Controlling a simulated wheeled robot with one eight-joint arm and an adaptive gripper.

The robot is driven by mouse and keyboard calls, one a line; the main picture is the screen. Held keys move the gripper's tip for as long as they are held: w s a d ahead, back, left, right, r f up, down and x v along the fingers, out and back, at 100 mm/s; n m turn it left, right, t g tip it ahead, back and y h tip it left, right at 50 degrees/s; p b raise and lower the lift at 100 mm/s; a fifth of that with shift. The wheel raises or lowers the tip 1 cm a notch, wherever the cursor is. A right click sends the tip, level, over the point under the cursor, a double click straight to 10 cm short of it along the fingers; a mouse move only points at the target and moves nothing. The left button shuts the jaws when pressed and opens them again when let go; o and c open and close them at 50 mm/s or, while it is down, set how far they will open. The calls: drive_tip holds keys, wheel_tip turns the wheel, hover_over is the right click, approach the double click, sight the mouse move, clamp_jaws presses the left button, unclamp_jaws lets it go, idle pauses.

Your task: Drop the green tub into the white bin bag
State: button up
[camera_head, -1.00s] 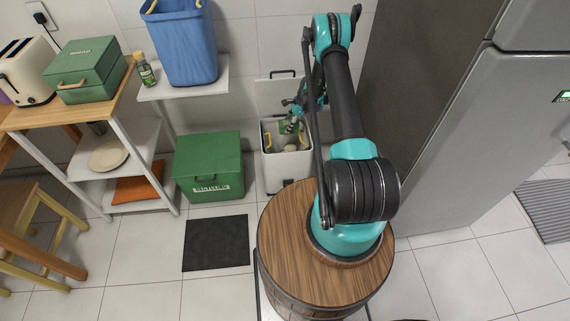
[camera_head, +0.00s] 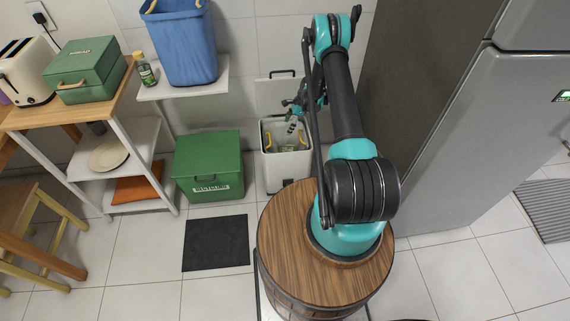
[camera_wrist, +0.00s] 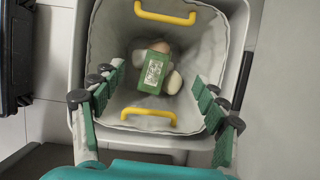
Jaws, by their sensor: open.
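The green tub (camera_wrist: 153,72), a small box with a pale label, lies at the bottom of the white bin bag (camera_wrist: 108,50) in the wrist view. It rests against pale rounded items (camera_wrist: 172,82). The bag lines a white bin (camera_head: 287,172) and has two yellow handles (camera_wrist: 148,115). My gripper (camera_wrist: 157,105) is open and empty above the bag's mouth, its green-padded fingers spread wide to either side and apart from the tub. In the head view my gripper (camera_head: 292,122) hangs over the bin, and the tub inside is too small to make out clearly.
A green lidded box (camera_head: 209,165) stands left of the bin, with a dark mat (camera_head: 216,243) before it. A blue basket (camera_head: 183,45) and a bottle (camera_head: 145,70) stand on a white shelf above. A grey fridge (camera_head: 470,130) is on the right.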

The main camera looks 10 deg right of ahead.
drive_tip(key=v, duration=1.1)
drive_tip(key=shift+r, duration=0.35)
